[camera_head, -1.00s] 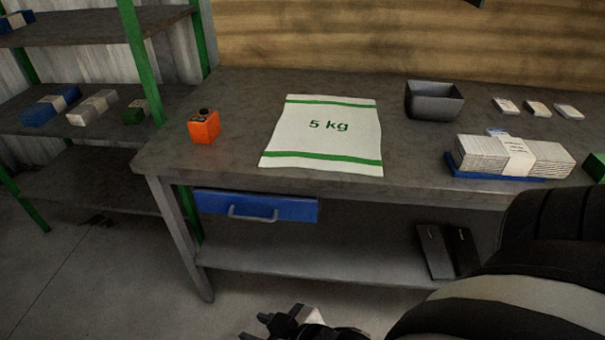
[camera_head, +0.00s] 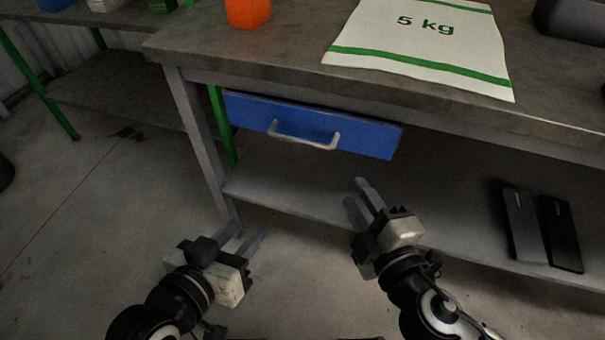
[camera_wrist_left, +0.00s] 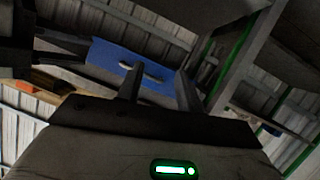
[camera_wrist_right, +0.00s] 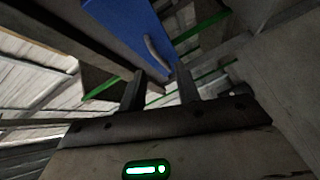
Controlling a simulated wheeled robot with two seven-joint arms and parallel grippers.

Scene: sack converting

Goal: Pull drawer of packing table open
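The packing table (camera_head: 290,72) has a blue drawer (camera_head: 360,136) under its top with a light grey bar handle (camera_head: 305,140). The drawer front sits under the table edge and looks shut. My left gripper (camera_head: 243,238) is open and empty, below and left of the handle, apart from it. My right gripper (camera_head: 359,194) is open and empty, below and right of the handle, apart from it. The left wrist view shows the drawer (camera_wrist_left: 105,58) and handle (camera_wrist_left: 150,76) beyond the fingers. The right wrist view shows the drawer (camera_wrist_right: 125,25) and handle (camera_wrist_right: 157,52) too.
On the tabletop are an orange box (camera_head: 247,12), a 5 kg sack (camera_head: 425,45) and a dark grey bin (camera_head: 572,20). A green-framed rack stands left. The floor before the drawer is clear.

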